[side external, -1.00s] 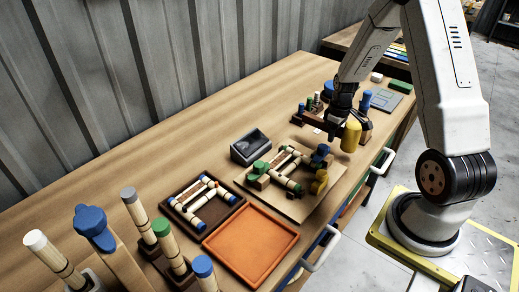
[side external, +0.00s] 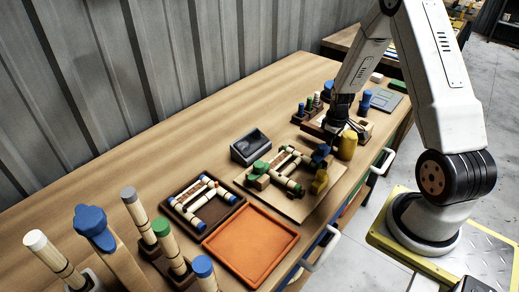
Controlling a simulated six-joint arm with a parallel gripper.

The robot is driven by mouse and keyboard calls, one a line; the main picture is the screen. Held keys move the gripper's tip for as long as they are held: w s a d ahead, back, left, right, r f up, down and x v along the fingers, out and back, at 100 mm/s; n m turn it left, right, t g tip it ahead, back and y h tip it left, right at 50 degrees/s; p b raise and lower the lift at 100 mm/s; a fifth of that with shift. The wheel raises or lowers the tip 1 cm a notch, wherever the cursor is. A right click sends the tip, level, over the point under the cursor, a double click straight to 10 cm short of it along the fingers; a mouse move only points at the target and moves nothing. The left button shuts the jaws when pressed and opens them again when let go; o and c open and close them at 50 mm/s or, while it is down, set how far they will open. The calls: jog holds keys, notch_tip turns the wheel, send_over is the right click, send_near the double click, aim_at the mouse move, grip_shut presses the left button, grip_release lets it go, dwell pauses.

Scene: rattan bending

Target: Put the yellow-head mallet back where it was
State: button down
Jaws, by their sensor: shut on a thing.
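The yellow-head mallet (side external: 348,146) shows its thick yellow head at the near edge of a wooden holder (side external: 363,127), towards the back right of the bench. My gripper (side external: 336,130) is shut on the mallet, just left of and behind the yellow head. The handle and fingertips are mostly hidden by the gripper and the head. I cannot tell whether the mallet touches the holder or the bench.
A blue-topped piece (side external: 366,99) stands just behind the holder. Small pegs in a brown block (side external: 307,109) are to the left. In front is a board with a jig and clamps (side external: 290,172). An orange tray (side external: 250,244) lies nearer.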

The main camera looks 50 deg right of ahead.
jog(key=shift+c, duration=2)
grip_release()
jog(key=shift+r, duration=0.15)
jog(key=shift+s+r, duration=0.15)
jog(key=shift+r, duration=5.8)
jog(key=s+a+r+t, duration=0.1)
jog(key=a, duration=1.2)
jog(key=s+a+t, duration=0.1)
jog(key=s+a, duration=0.1)
jog(key=a, duration=1.1)
jog(key=shift+s+a+r, duration=0.15)
jog(key=shift+s+r, duration=0.1)
jog(key=shift+r, duration=0.15)
